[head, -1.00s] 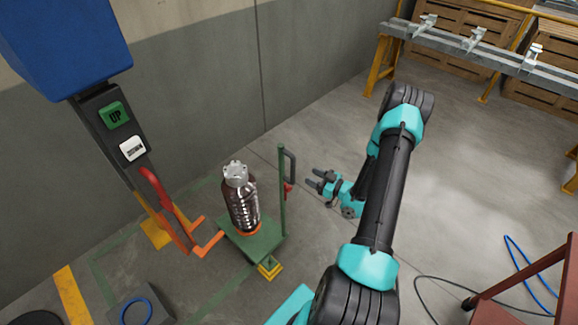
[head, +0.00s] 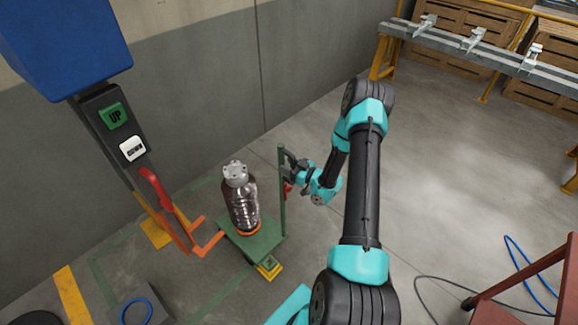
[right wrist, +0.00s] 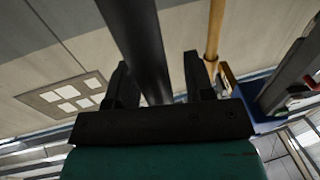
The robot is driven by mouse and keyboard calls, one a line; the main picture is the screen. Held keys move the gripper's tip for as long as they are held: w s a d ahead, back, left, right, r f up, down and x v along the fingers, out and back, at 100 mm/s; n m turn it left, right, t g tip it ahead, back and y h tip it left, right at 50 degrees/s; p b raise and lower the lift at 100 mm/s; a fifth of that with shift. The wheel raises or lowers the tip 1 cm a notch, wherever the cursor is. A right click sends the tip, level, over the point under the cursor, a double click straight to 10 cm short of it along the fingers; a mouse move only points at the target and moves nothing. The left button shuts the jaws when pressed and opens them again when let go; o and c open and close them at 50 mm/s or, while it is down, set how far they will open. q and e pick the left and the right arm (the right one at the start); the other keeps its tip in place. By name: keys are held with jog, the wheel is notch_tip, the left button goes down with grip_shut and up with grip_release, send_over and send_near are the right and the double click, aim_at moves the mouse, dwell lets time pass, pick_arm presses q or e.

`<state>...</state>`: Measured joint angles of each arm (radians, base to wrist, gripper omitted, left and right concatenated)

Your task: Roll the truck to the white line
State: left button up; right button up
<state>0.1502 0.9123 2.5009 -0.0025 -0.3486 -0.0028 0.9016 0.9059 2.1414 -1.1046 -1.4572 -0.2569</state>
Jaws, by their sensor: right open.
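The truck is a small green platform (head: 262,241) on the floor with a green post (head: 282,205) at its right side. A dark bottle-like load (head: 242,200) with a grey top stands upright on it in an orange ring. My right gripper (head: 293,163) is open at the black handle on the post and hides most of that handle. In the right wrist view a black bar (right wrist: 143,45) runs between the two open jaws (right wrist: 160,85). I cannot tell whether the jaws touch it. My left gripper is not in view. I see no clear white line.
An orange fork (head: 208,243) on a lift column with UP and DOWN buttons (head: 132,149) is left of the truck. Green lines (head: 215,300) mark the floor. A grey block with a blue ring (head: 136,311) lies front left. Open floor extends right, with cables (head: 528,270).

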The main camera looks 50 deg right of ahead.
jog(key=c, duration=0.9)
grip_shut()
jog(key=shift+s, duration=0.1)
